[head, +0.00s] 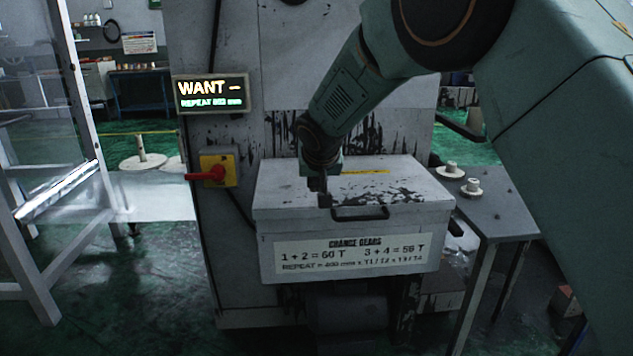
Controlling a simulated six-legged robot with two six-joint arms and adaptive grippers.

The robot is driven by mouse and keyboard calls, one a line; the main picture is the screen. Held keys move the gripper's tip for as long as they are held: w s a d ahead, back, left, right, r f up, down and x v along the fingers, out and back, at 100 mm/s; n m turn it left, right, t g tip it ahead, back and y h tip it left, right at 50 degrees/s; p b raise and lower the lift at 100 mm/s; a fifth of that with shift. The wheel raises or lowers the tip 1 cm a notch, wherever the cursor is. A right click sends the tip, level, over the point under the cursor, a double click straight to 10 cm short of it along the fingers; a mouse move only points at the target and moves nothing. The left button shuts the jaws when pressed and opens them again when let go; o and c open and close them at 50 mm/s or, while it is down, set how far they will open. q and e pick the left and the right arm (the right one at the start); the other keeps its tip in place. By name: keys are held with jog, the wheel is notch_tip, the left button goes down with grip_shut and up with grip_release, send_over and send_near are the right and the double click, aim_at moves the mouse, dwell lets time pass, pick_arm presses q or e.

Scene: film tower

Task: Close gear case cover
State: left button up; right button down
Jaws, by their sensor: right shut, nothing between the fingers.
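The gear case (268,255) is a worn white metal box on the front of the machine, with a label reading CHANGE GEARS. Its cover (285,190) lies flat over the top, with dark scuffs and a yellow strip on it. A dark handle (362,216) is at the cover's front edge. My right gripper (325,202) points down at the front of the cover, just left of the handle. It is shut and empty. I cannot tell whether its tips touch the cover. My left gripper is not in view.
A small metal table (490,215) with white spools (471,187) stands right of the case. A display (212,94) and a red switch handle (206,175) are on the machine at left. A glazed metal frame (75,150) stands far left. Green floor is open between.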

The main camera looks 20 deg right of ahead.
jog(key=shift+s+f+b, duration=0.2)
jog(key=shift+f+b, duration=0.6)
jog(key=shift+f, duration=0.35)
jog(key=shift+a, duration=0.1)
jog(key=shift+s+f, duration=0.1)
